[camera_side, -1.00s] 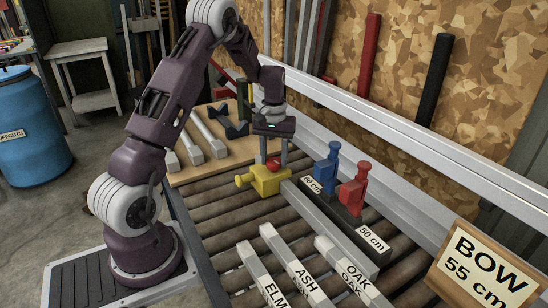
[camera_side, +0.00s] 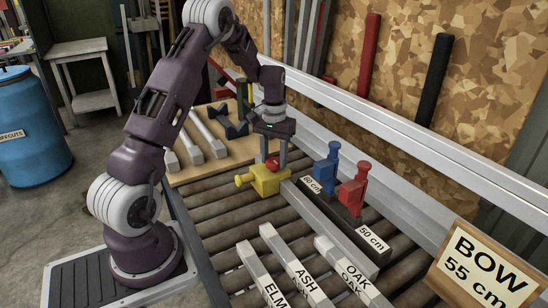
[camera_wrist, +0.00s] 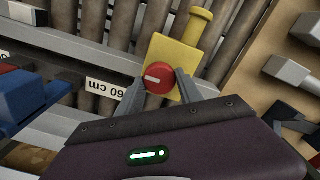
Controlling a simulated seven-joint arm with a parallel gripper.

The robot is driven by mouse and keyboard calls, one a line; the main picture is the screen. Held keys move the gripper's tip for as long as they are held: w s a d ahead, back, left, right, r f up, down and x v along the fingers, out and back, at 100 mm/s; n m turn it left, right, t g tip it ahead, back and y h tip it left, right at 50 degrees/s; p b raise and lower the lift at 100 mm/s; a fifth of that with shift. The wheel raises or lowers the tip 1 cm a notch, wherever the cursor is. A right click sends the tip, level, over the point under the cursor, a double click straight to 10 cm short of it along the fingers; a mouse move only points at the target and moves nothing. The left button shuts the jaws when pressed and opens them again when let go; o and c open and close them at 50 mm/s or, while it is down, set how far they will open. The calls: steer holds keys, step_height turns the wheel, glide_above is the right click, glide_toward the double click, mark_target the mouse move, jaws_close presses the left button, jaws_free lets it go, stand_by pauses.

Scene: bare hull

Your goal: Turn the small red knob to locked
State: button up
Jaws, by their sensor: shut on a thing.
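The small red knob (camera_wrist: 159,78) sits on top of a yellow block (camera_wrist: 175,50) that has a round yellow plunger at one end. A pale line marks the knob's face; in the wrist view it lies roughly level. My gripper (camera_wrist: 158,82) is shut on the red knob, one finger on either side. In the side view the knob (camera_side: 272,164) shows between the fingers, just above the yellow block (camera_side: 268,181). No lock marking is readable on the block.
Staves marked ELM, ASH and OAK (camera_side: 350,272) lie on the rollers in front. A BOW 55 cm sign (camera_side: 485,272) stands at right.

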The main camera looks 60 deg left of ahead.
mark_target(274, 160)
steer(key=o, duration=1.4)
step_height(274, 160, up, 7)
steer(key=shift+r, duration=0.1)
steer(key=s+d+r+m+t, duration=0.1)
steer(key=s+d+r+m, duration=0.1)
steer(key=s+d+r, duration=0.35)
steer(key=s+d+r+m+t, duration=0.1)
steer(key=s+d+r+t, duration=0.1)
steer(key=d+r, duration=0.65)
steer(key=s+d+m+t, duration=0.1)
steer(key=s+d, duration=0.5)
steer(key=s, duration=0.2)
steer(key=s+d+f+m+t, duration=0.1)
steer(key=s+d+m, duration=0.1)
steer(key=s+d, duration=0.3)
steer(key=s, duration=0.3)
steer(key=shift+s+d+m+t, duration=0.25)
steer(key=shift+d+m+t, duration=0.05)
steer(key=shift+d, duration=0.05)
